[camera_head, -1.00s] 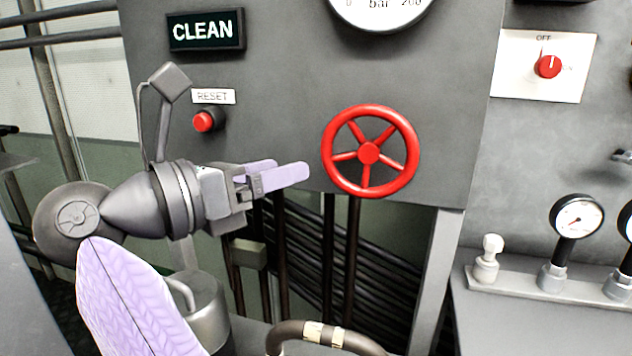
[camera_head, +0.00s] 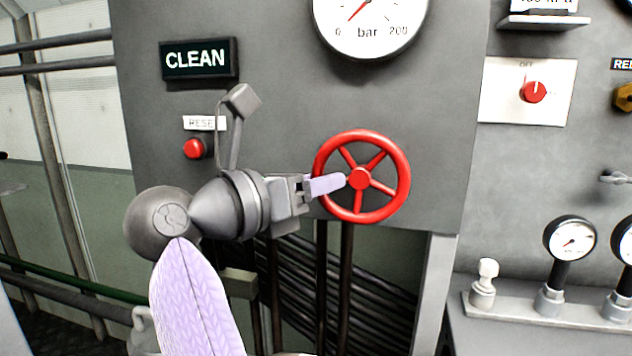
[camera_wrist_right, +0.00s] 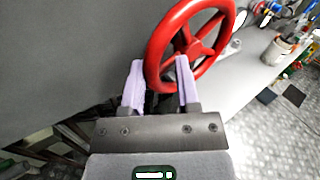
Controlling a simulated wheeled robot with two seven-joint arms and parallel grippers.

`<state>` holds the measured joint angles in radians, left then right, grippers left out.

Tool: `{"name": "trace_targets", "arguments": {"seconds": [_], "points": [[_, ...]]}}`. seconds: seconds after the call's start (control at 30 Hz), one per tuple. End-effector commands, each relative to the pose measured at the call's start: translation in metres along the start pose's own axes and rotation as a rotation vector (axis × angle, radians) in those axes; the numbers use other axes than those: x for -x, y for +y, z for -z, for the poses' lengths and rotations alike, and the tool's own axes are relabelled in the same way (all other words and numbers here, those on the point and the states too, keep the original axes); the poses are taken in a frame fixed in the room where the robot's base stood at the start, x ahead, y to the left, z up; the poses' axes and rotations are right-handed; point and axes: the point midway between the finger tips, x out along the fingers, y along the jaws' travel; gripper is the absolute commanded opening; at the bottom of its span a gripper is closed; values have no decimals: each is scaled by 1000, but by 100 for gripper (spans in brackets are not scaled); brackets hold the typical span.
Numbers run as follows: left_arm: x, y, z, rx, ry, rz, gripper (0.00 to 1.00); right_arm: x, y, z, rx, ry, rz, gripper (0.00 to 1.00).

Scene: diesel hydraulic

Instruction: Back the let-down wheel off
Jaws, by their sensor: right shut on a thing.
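The red five-spoked handwheel (camera_head: 359,179) stands on the grey panel in the middle of the head view. It also shows at the top of the right wrist view (camera_wrist_right: 160,48). My right gripper (camera_head: 326,185) is at the wheel's left side, its pale purple fingers on the rim. In the right wrist view its two fingers (camera_wrist_right: 160,80) lie on either side of the rim, and it is shut on it. The inner contact is partly hidden. My left gripper is not in view.
Above the wheel is a bar gauge (camera_head: 369,25), needle pointing down-left near 0. A CLEAN sign (camera_head: 198,60) and red RESET button (camera_head: 194,148) are at upper left. A red OFF knob (camera_head: 533,92) and small gauges (camera_head: 570,240) are right. Dark pipes (camera_head: 333,290) run below the panel.

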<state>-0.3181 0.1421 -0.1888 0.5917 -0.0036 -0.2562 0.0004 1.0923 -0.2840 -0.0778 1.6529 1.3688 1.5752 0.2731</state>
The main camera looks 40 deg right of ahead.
Motion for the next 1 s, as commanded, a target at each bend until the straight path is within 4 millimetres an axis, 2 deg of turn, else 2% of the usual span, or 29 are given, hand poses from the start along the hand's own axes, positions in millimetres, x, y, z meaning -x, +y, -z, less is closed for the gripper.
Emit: {"name": "trace_targets", "arguments": {"seconds": [0.47,0.77,1.0], "points": [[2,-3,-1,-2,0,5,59,0,1,5,83,-54,8,0],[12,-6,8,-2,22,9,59,-2,0,17,293,-196,40,0],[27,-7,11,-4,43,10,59,-6,-4,25,482,-323,69,0]]}}
